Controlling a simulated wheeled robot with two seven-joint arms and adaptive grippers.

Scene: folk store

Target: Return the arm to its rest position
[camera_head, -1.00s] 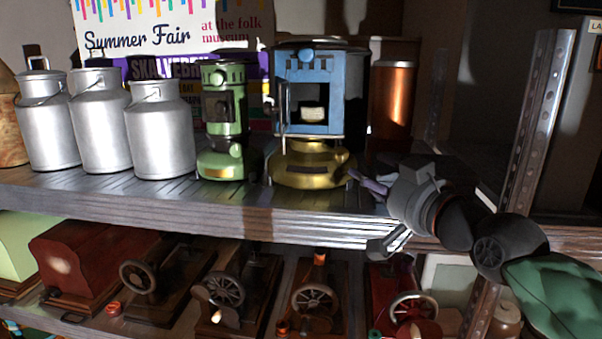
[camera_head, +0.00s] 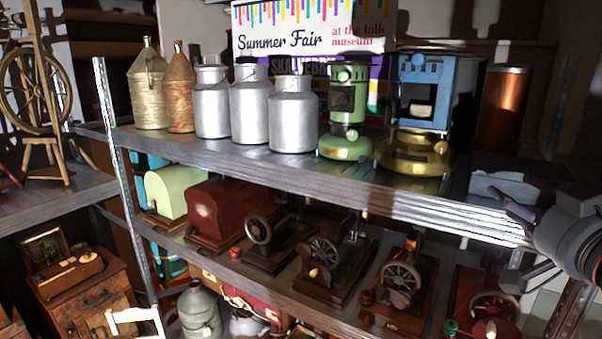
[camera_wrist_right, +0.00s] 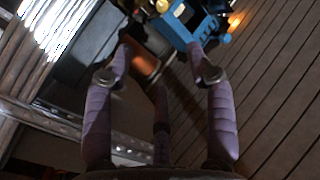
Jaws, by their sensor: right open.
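My right gripper (camera_head: 514,244) is at the right edge of the head view, in front of the upper shelf's front edge. Its fingers point left and are spread apart with nothing held. In the right wrist view the open fingers (camera_wrist_right: 160,58) have an empty gap between them. A blue stove (camera_head: 424,68) on a brass base stands on the upper shelf, left of the gripper and apart from it. A small pale block (camera_head: 420,110) sits in its opening. The stove also shows at the top of the right wrist view (camera_wrist_right: 180,22). My left gripper is not in view.
The upper shelf (camera_head: 380,199) also bears a green stove (camera_head: 348,100), metal milk cans (camera_head: 291,115), bottles (camera_head: 149,85) and a copper cylinder (camera_head: 503,108). Several sewing machines (camera_head: 400,285) fill the shelf below. A spinning wheel (camera_head: 28,88) stands at the left.

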